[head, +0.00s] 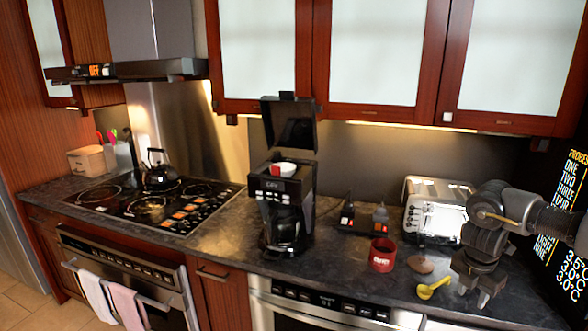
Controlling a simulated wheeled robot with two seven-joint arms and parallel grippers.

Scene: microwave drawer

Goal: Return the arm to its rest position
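My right gripper (476,291) is at the right of the head view, on an arm that comes in from the right edge. It points down over the right end of the dark countertop (345,278). Its fingers look apart with nothing between them. It is to the right of a yellow scoop (432,288) and in front of the toaster, and looks apart from both. My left gripper is not in view.
A coffee maker (287,215) stands with its lid raised and a red-and-white item inside. A red mug (382,256), a brown flat object (420,264) and a silver toaster (434,208) are nearby. Cabinets (375,55) hang above; a stove (155,205) is left.

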